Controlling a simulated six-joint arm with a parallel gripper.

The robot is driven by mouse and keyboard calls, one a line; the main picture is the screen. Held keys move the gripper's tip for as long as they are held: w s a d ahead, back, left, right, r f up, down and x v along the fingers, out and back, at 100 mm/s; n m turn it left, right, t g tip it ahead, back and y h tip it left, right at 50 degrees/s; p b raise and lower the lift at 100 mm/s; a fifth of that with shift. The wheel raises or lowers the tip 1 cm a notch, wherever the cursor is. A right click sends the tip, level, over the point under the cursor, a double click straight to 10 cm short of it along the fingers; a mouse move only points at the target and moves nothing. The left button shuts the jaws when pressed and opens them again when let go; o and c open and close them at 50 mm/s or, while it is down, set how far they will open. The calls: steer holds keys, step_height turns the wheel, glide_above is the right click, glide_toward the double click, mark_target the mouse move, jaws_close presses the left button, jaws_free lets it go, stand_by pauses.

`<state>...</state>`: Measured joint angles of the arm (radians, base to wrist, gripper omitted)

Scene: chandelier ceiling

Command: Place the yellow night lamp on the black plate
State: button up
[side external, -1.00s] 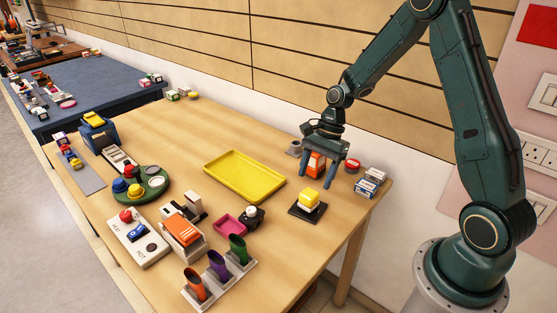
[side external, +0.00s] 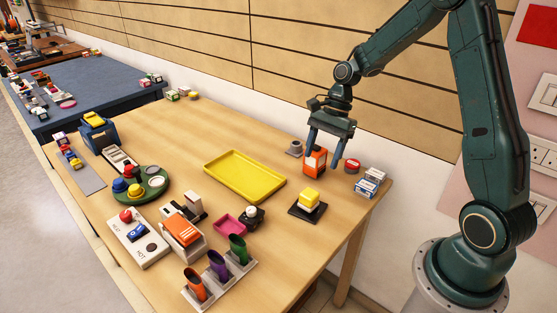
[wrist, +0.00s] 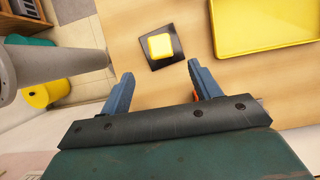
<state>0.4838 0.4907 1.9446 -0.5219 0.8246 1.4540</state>
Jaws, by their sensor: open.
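The yellow night lamp (side external: 309,198) is a rounded yellow block on a pale base. It stands on the square black plate (side external: 295,211) near the right side of the wooden table. The lamp (wrist: 160,46) and the plate (wrist: 174,58) also show in the wrist view, the lamp near the plate's middle. My gripper (side external: 325,163) is open, above the table and behind the lamp, apart from it. In the wrist view the blue fingers (wrist: 161,75) are spread with nothing between them.
An orange box (side external: 315,162) stands close by my gripper's left finger. A red-topped jar (side external: 352,166) and small boxes (side external: 368,185) are to its right. A yellow tray (side external: 245,176) lies left of the plate. Bare table lies between tray and plate.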

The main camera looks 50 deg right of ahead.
steer(key=shift+r, duration=0.1)
steer(key=s+a+r+n+t+h, duration=0.2)
steer(key=s+a+r+n, duration=0.2)
steer(key=s+r+n, duration=0.3)
steer(key=s+a+r+n+t+h, duration=0.15)
steer(key=s+a+r+n, duration=0.3)
steer(key=r, duration=0.45)
steer(key=s+r+n+t, duration=0.1)
steer(key=s+n+t, duration=0.1)
steer(key=s+n, duration=0.4)
steer(key=s+h, duration=0.1)
steer(key=s, duration=0.2)
steer(key=shift+a, duration=0.3)
